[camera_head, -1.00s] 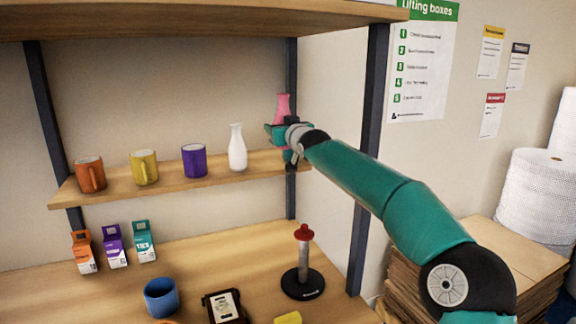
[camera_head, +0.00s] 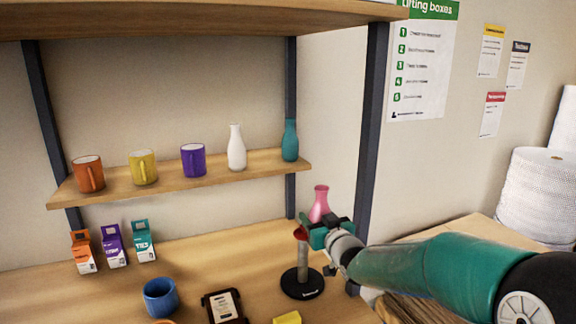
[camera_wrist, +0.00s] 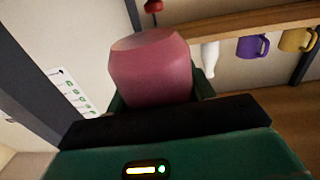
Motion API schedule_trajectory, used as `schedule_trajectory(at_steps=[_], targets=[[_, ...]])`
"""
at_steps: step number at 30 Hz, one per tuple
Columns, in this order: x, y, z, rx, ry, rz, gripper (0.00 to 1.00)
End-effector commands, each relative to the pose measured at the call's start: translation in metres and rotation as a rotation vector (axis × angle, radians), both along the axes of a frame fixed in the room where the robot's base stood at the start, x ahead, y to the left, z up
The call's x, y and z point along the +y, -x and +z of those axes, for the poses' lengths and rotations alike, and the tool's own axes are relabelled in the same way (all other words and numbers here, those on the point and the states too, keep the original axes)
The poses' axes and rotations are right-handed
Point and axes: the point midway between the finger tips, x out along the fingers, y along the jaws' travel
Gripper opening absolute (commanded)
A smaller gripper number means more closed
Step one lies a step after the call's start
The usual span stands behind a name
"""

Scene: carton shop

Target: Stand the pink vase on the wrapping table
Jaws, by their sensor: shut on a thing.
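The pink vase (camera_head: 319,204) is upright in my gripper (camera_head: 319,231), which is shut on it, in front of the right side of the shelving. In the head view its lower part is hidden by the gripper. In the wrist view the pink vase (camera_wrist: 152,68) fills the space between the green jaws (camera_wrist: 160,100). The wooden wrapping table (camera_head: 225,262) spreads below the narrow shelf. The vase is held above its right part, close to the red-topped stand (camera_head: 302,272); I cannot tell whether they touch.
The shelf (camera_head: 190,180) holds several mugs, a white vase (camera_head: 236,150) and a teal vase (camera_head: 289,141). On the table are small boxes (camera_head: 113,246), a blue mug (camera_head: 160,296), a dark device (camera_head: 222,306) and a yellow block (camera_head: 288,318). A dark post (camera_head: 371,130) stands at right.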

Motion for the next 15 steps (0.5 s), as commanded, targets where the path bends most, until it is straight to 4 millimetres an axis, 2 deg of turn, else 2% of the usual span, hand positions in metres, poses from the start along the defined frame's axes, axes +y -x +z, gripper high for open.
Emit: schedule_trajectory(at_steps=[1, 6, 9, 15], targets=[[-0.01, 0.016, -0.024, 0.008, 0.001, -0.007, 0.25], [-0.041, 0.065, -0.092, 0.011, -0.001, -0.027, 0.25], [-0.055, 0.088, -0.125, 0.009, -0.002, -0.036, 0.25], [-0.077, 0.123, -0.174, 0.008, -0.003, -0.05, 0.25]])
